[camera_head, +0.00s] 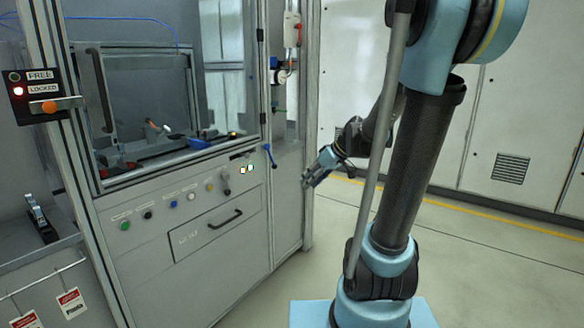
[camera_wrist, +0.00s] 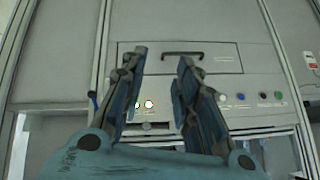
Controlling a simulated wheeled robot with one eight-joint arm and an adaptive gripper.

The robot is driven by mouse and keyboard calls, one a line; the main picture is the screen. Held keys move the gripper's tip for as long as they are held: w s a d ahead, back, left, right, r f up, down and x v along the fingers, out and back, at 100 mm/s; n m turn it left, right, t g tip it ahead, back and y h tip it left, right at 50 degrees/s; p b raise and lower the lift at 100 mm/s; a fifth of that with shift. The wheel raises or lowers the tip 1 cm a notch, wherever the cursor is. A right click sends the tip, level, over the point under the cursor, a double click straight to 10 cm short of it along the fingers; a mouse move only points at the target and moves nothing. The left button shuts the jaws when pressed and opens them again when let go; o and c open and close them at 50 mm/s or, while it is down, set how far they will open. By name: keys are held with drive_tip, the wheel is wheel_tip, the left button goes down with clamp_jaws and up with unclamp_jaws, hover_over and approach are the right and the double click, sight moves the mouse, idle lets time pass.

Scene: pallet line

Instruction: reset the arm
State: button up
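My arm stands on the right of the head view, and my gripper (camera_head: 318,168) is beyond it, in front of the right edge of the cabinet (camera_head: 180,285). In the wrist view my gripper (camera_wrist: 162,58) has its two blue fingers spread apart, with nothing between the tips. The cabinet front shows behind the fingers, apparently upside down, with the drawer (camera_wrist: 215,60) just beyond the tips. The gap to the cabinet is hard to judge.
The cabinet has a drawer handle (camera_head: 225,218), a row of buttons, a blue lever (camera_head: 270,156) and a glazed door with a dark handle (camera_head: 100,90). A lock panel (camera_head: 38,92) shows a red light beside "LOCKED". Open floor (camera_head: 480,240) lies right of my arm, before white wall cabinets (camera_head: 530,90).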

drive_tip(key=s+d+f+m+h, duration=0.2)
drive_tip(key=s+d+f+m, duration=0.1)
drive_tip(key=s, duration=0.4)
drive_tip(key=s+d+f+m+g+h, duration=0.1)
drive_tip(key=s+d+f+m+h, duration=0.1)
drive_tip(key=s+d, duration=0.3)
drive_tip(key=s+d+f+m+h, duration=0.2)
drive_tip(key=s+d+f+m, duration=0.1)
drive_tip(key=s, duration=0.7)
drive_tip(key=shift+s+d+f+m+g+h, duration=0.3)
drive_tip(key=shift+s+d+f+h, duration=0.1)
drive_tip(key=shift+d, duration=0.25)
drive_tip(key=shift+w+f, duration=0.2)
drive_tip(key=shift+w, duration=0.25)
